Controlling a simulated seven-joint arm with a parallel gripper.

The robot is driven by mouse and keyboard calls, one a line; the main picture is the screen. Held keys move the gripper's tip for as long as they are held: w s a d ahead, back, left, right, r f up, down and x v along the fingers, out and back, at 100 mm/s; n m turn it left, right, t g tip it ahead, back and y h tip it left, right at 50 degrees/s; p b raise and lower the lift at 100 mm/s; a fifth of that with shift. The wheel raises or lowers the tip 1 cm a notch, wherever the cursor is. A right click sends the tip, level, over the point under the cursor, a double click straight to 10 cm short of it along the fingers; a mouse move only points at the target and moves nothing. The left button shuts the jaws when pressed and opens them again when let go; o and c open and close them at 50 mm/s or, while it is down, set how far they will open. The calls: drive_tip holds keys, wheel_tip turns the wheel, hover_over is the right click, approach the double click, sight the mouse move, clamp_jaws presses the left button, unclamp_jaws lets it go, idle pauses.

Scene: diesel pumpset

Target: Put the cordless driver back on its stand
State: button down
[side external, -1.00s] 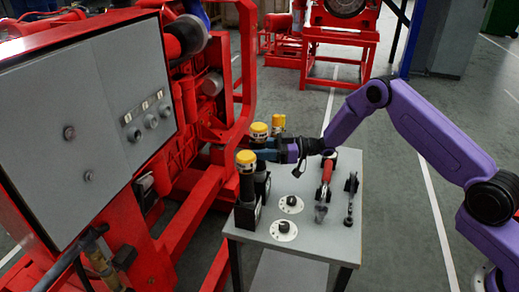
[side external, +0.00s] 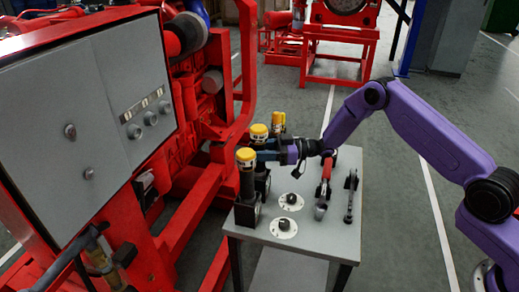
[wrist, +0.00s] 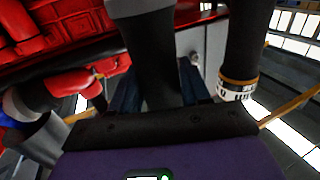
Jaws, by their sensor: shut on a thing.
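Three upright dark tools with yellow tops are on the left of the grey table: a front one (side external: 246,158), a middle one (side external: 259,132) and a rear one (side external: 278,121). I take them to be drivers; the views do not clearly show which is the cordless driver. My gripper (side external: 266,155) reaches in from the right, with its blue fingers shut across the body of the middle tool. In the wrist view, a dark shaft (wrist: 150,55) is between the fingers. Black block-like bases show under the front tool (side external: 247,213). Whether the held tool's lower end touches a stand is hidden.
Two white discs with black centres (side external: 291,201) (side external: 284,228) lie on the grey table (side external: 325,240). A red-handled tool (side external: 327,170), a small grey cup (side external: 320,212) and a dark slim tool (side external: 350,195) are right of them. The red machine (side external: 185,150) stands close at left.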

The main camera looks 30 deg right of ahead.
drive_tip(key=shift+f, duration=0.2)
drive_tip(key=shift+c, duration=2.3)
unclamp_jaws()
drive_tip(key=shift+f, duration=0.15)
drive_tip(key=v, duration=1.7)
drive_tip(key=shift+d, duration=0.25)
drive_tip(key=shift+a, duration=0.1)
